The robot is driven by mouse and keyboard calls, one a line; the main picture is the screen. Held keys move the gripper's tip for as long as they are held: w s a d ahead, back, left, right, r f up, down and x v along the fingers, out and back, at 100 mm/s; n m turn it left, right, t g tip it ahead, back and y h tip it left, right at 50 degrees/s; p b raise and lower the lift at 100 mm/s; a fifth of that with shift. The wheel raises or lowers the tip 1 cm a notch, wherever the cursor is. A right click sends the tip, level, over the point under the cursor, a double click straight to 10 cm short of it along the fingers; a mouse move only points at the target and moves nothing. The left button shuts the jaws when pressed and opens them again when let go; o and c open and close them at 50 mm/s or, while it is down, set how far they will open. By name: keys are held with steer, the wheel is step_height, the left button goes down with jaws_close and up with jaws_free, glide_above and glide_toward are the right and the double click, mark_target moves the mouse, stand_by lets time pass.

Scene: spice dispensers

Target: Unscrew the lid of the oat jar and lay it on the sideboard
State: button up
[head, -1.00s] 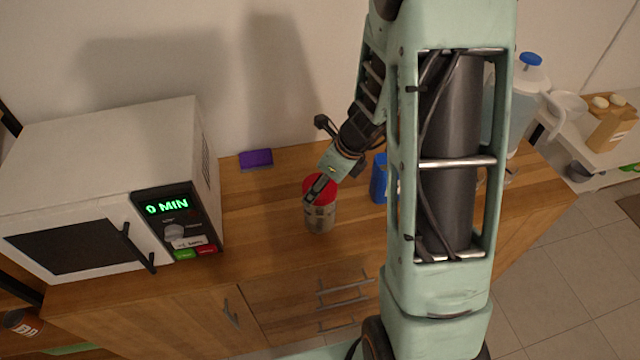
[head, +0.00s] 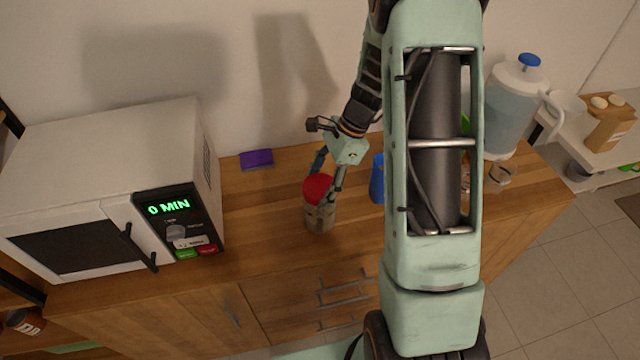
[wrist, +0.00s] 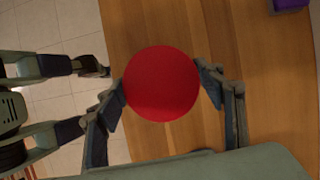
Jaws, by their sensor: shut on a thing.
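The oat jar (head: 320,217) stands upright on the wooden sideboard (head: 262,215), with its red lid (head: 318,186) on top. My gripper (head: 328,188) comes down from above with one finger on each side of the lid. In the wrist view the lid (wrist: 161,84) appears as a red disc between my two fingertips (wrist: 162,90), which press against its rim at left and right. The jar's body is hidden under the lid in that view.
A white microwave (head: 75,190) stands to the left. A purple box (head: 256,159) lies behind the jar, and a blue container (head: 377,180) is close at right. A water pitcher (head: 510,100) stands farther right. Bare wood lies between microwave and jar.

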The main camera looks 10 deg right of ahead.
mark_target(320, 186)
steer(key=n, duration=0.2)
steer(key=n+g, duration=0.1)
steer(key=n, duration=0.1)
steer(key=shift+w+g, duration=0.15)
steer(key=shift+g, duration=0.15)
steer(key=o, duration=0.4)
steer(key=shift+c, duration=1.4)
steer(key=shift+r, duration=0.15)
steer(key=shift+r+p, duration=0.3)
steer(key=shift+p, duration=0.15)
steer(key=shift+r+p, duration=0.35)
steer(key=shift+r, duration=0.15)
steer(key=shift+r, duration=0.1)
steer(key=shift+r, duration=1.9)
